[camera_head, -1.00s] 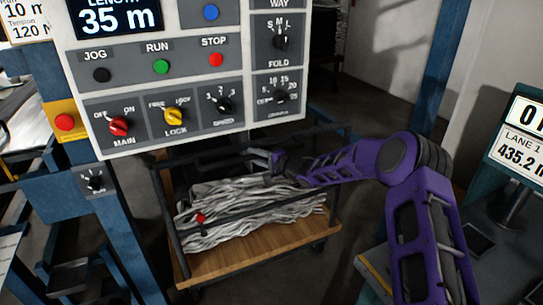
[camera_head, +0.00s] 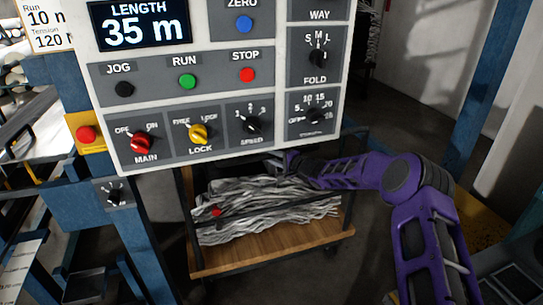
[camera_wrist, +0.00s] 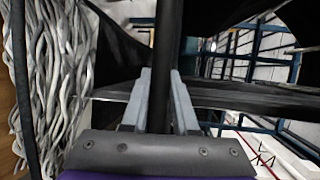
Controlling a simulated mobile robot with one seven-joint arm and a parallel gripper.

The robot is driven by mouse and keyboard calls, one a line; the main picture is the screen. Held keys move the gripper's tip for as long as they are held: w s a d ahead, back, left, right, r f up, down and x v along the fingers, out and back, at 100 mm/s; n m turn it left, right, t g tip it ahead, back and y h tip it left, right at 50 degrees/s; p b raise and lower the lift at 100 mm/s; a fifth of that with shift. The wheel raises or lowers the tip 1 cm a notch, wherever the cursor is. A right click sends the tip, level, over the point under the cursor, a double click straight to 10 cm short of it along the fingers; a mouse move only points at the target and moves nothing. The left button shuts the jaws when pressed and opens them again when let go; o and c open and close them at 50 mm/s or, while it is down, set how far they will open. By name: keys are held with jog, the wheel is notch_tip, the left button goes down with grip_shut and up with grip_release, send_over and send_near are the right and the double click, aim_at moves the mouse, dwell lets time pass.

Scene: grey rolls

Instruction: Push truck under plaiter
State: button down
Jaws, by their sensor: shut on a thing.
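The truck (camera_head: 300,254) is a wooden-decked cart with dark rails, loaded with a folded heap of grey cloth (camera_head: 265,207). It stands below and behind the control panel (camera_head: 222,75), which hides its upper left part. My gripper (camera_head: 284,161) is at the truck's upper rail. In the wrist view my gripper (camera_wrist: 159,95) has its two grey fingers shut on a dark bar, the truck's rail (camera_wrist: 168,40). The cloth also shows at the left of the wrist view (camera_wrist: 60,75). I cannot make out the plaiter clearly.
A blue post (camera_head: 140,235) stands just left of the truck, with a small dial box (camera_head: 113,193) on it. A red button on a yellow box (camera_head: 87,134) is beside the panel. Another blue post (camera_head: 480,90) stands at the right. The dark floor right of the truck is partly open.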

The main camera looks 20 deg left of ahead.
jog(key=shift+w+r, duration=0.15)
jog(key=shift+r, duration=0.2)
jog(key=c, duration=0.9)
grip_release()
jog(key=shift+f, duration=0.1)
jog(key=shift+o, duration=1.1)
jog(key=shift+a+f, duration=0.1)
jog(key=shift+f, duration=0.05)
jog(key=v, duration=1.7)
jog(key=shift+d, duration=0.2)
jog(key=shift+f, duration=0.15)
